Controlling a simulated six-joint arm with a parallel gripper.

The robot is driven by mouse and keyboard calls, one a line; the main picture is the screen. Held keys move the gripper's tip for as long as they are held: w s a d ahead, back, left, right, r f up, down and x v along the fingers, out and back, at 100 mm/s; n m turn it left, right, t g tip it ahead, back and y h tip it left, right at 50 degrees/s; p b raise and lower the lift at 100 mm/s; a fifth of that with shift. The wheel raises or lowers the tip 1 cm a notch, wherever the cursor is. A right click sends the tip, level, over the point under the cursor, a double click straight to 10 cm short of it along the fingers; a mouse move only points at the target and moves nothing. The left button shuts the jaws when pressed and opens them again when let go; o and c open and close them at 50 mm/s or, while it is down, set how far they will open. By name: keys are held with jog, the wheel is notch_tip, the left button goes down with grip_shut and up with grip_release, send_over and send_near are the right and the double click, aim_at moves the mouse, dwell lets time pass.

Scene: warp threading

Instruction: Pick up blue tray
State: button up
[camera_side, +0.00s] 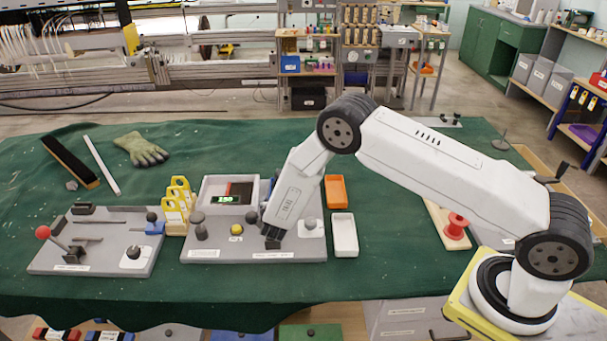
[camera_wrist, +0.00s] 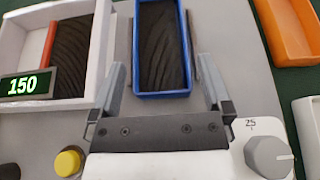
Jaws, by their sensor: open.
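The blue tray (camera_wrist: 160,94) is in the top middle of the wrist view. It is a narrow rectangular tray holding dark, wavy strands. My gripper (camera_wrist: 161,82) is open, one finger to the left of the tray's near end and one to the right, with gaps between them and the tray. No grip on the tray shows.
A white box (camera_side: 214,185) with a green "150" display stands left of my gripper. An orange tray (camera_side: 336,191) and a white tray (camera_side: 345,234) lie to the right. A yellow button (camera_wrist: 68,162) and a grey knob (camera_wrist: 268,157) are close by. Yellow holders (camera_side: 178,207) stand further left.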

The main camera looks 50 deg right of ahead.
jog(key=shift+x, duration=1.55)
grip_shut()
jog(key=shift+r, duration=0.15)
jog(key=shift+r, duration=0.7)
jog(key=s+r, duration=1.1)
jog(key=s, duration=0.3)
jog(key=shift+a+r, duration=0.2)
jog(key=shift+a, duration=0.25)
